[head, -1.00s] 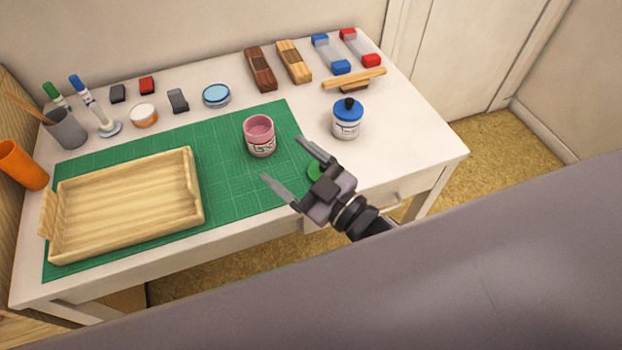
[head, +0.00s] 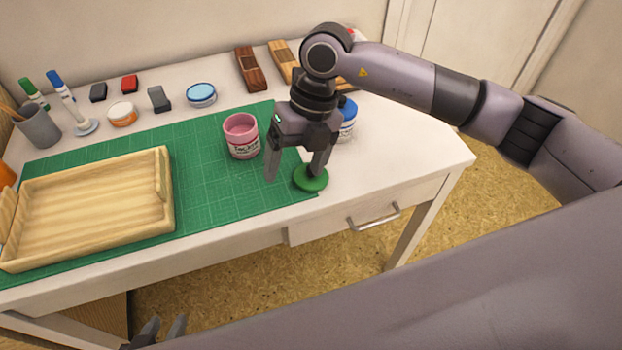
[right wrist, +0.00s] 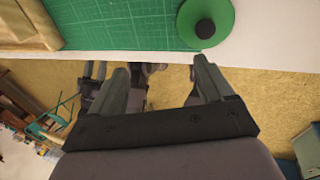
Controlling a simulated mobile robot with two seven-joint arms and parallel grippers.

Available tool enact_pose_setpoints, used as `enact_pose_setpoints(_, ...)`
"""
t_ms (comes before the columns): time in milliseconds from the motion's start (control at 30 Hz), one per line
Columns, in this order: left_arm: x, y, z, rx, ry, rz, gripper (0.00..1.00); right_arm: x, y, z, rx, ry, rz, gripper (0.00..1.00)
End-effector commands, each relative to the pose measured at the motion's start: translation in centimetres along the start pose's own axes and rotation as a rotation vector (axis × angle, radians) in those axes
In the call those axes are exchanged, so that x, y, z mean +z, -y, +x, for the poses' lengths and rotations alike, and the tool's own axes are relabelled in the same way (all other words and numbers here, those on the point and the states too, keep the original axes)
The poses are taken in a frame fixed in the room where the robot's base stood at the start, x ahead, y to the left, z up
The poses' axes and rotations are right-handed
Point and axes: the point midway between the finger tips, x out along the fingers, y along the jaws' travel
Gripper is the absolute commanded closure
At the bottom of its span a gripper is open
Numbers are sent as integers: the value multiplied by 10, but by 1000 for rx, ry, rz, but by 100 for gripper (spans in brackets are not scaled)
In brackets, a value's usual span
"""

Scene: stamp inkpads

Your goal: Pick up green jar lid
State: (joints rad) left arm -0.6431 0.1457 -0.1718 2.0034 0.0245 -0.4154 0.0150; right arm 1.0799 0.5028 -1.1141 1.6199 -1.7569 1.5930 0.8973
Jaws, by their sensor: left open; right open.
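The green jar lid (head: 311,181), round with a raised middle, lies at the front right edge of the green cutting mat. My right gripper (head: 295,172) is open and empty, pointing down just above and left of the lid; one finger partly covers the lid in the head view. In the right wrist view, the lid (right wrist: 222,22) with its dark knob lies beyond the fingertips, at upper right, not between the fingers of my right gripper (right wrist: 160,78). My left gripper (head: 162,330) is open and empty at the bottom left of the head view, partly cut off.
A pink open jar (head: 241,138) stands close left of my right gripper. A blue-capped bottle (head: 347,122) stands behind it, partly hidden. A wooden tray (head: 95,240) covers the mat's left part. The white table (head: 400,165) is clear to the right.

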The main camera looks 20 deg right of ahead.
Motion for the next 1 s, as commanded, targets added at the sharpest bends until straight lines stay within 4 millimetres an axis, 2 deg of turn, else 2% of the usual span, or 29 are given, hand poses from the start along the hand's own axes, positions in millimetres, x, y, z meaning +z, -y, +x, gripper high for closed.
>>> enact_pose_setpoints(33,1,0,2,1,-3,0,57,8,14,-7,-73,29,18,19)
enact_pose_setpoints(100,2,0,3,1,-5,-1,57,15,29,-16,-149,56,42,19)
enact_pose_setpoints(233,2,0,3,2,-4,-1,57,20,42,-21,-216,78,67,19)
enact_pose_setpoints(467,1,-1,2,2,-4,0,57,23,48,2,-222,78,69,19)
enact_pose_setpoints(700,2,-1,2,2,-2,1,57,28,54,37,-220,77,67,19)
enact_pose_setpoints(1000,4,0,2,2,2,1,57,29,56,44,-218,80,65,19)
